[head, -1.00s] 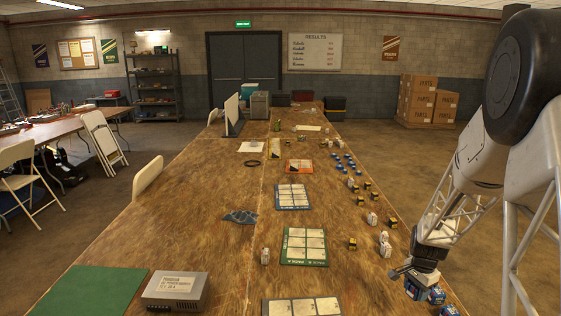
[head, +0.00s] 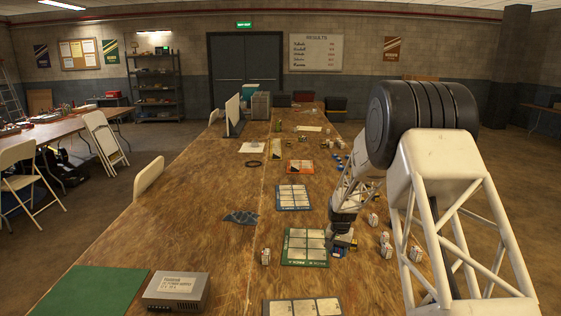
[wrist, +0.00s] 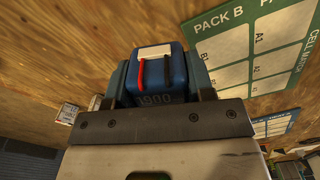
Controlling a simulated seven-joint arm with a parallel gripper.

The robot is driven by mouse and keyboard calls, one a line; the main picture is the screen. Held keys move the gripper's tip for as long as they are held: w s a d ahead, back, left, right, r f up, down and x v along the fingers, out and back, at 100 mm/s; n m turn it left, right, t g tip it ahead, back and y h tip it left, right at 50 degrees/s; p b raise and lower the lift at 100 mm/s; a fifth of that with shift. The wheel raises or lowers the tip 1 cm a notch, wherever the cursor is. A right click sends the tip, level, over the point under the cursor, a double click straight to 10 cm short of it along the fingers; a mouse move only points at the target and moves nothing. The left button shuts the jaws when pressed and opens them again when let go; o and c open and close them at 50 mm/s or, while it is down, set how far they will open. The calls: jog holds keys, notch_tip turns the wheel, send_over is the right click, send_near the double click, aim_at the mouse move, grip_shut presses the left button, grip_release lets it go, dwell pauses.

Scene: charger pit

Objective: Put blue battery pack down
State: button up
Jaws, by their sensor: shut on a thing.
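My gripper (wrist: 160,92) is shut on the blue battery pack (wrist: 163,72), which has a white label, a red lead, a black lead and a printed number. In the head view my gripper (head: 341,242) is at the right edge of the green PACK B board (head: 288,260). The board also shows in the wrist view (wrist: 233,46), to the right of the pack, with bare wood behind the pack. Whether the pack touches the table cannot be told. My arm hides part of the table's right side.
A blue-edged board (head: 293,208) and an orange board (head: 300,172) lie farther back, and a grey board (head: 272,304) lies nearer. White packs stand left (head: 265,257) and right (head: 386,250) of the green board. A grey power unit (head: 177,291) sits front left.

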jog(key=shift+n, duration=0.6)
jog(key=a, duration=0.1)
jog(key=w+a, duration=0.2)
jog(key=a, duration=0.1)
jog(key=shift+w+f, duration=0.2)
jog(key=shift+f, duration=0.05)
jog(key=shift+s+d, duration=0.1)
jog(key=shift+d, duration=0.05)
jog(key=shift+m, duration=0.6)
jog(key=s+d, duration=0.2)
jog(key=s, duration=0.5)
jog(key=s+d+f, duration=0.1)
jog(key=s+d, duration=0.1)
jog(key=s, duration=0.5)
jog(key=s+d+f, duration=0.1)
jog(key=s+d, duration=0.1)
jog(key=s, duration=0.6)
jog(key=shift+d, duration=0.2)
jog(key=shift+w, duration=0.1)
send_over(348, 277)
jog(key=shift+w+f, duration=0.1)
jog(key=shift+f, duration=0.7)
